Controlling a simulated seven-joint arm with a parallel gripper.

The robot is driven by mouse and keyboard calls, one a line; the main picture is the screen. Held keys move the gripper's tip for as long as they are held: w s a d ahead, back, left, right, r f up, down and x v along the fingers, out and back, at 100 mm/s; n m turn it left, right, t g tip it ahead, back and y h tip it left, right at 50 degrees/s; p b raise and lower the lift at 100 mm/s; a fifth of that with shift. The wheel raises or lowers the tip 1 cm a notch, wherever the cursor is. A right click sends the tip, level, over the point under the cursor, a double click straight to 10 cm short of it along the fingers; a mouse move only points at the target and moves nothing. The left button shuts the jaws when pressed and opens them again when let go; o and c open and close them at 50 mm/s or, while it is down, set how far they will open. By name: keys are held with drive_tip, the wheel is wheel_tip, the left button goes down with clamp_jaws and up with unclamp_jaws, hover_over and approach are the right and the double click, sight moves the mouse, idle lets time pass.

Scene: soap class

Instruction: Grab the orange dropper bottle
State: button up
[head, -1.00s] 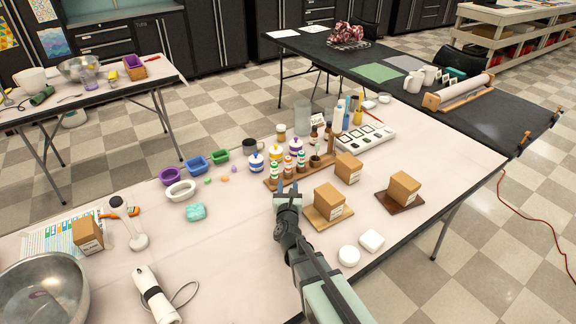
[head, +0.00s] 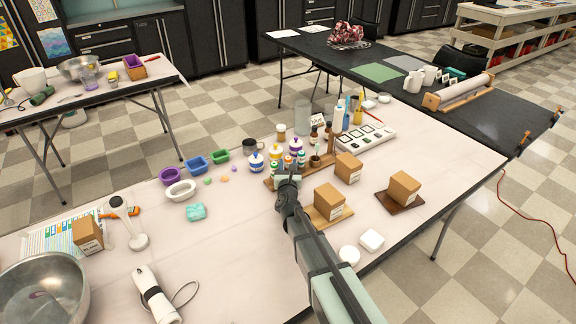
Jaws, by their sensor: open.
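A wooden rack (head: 326,162) near the middle of the light table holds several small white dropper bottles with coloured labels. The orange dropper bottle (head: 288,163) appears to be the middle one of three at the rack's left part. The bottles are small in the picture, so the label colours are hard to tell. My gripper (head: 287,179) is open at the near side of the rack, just in front of these bottles, and covers their lower parts. I cannot tell whether its fingers are around or touching any bottle.
Larger white bottles with blue, yellow and purple bands (head: 257,163) stand close behind the rack. A cardboard box (head: 348,168) is near its right end, and another box (head: 329,199) sits on a wooden board right of my arm.

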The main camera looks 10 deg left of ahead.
drive_tip(key=shift+c, duration=0.5)
drive_tip(key=c, duration=0.6)
